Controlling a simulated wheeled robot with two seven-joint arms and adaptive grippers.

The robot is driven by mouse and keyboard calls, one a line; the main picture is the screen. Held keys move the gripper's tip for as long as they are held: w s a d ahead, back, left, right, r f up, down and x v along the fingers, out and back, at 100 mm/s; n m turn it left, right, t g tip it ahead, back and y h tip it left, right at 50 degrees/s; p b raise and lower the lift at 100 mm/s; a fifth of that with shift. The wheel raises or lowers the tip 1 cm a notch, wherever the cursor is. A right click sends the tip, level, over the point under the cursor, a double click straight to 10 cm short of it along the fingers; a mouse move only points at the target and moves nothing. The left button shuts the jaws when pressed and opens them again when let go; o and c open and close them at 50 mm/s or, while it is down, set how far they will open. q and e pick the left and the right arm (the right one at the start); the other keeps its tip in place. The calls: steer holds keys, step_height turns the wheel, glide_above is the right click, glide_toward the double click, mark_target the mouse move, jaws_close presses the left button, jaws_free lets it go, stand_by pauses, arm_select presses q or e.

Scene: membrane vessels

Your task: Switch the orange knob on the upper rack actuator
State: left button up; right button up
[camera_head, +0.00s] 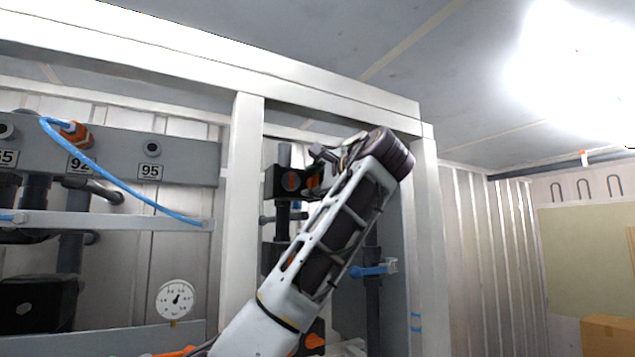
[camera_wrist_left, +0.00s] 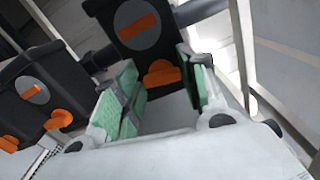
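The upper rack actuator (camera_head: 286,182) is a black box with an orange-marked round indicator, on a dark pipe behind the white frame post. In the wrist view a black actuator (camera_wrist_left: 133,28) faces me, with its orange knob (camera_wrist_left: 162,74) low on its front. My left gripper (camera_head: 326,158) is beside the upper actuator in the head view, partly hidden by my own wrist. In the wrist view the left gripper's green-padded fingers (camera_wrist_left: 160,75) are apart, one on each side of the knob. Contact with the knob cannot be told. My right gripper is out of view.
A second black actuator (camera_wrist_left: 38,90) with orange knobs stands at the left of the wrist view. White frame posts (camera_head: 241,200) stand close to my arm. A blue-handled valve (camera_head: 370,270) sits lower right, and a pressure gauge (camera_head: 175,299) lower left.

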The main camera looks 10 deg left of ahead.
arm_select(q)
steer(key=shift+o, duration=1.2)
steer(key=v, duration=1.2)
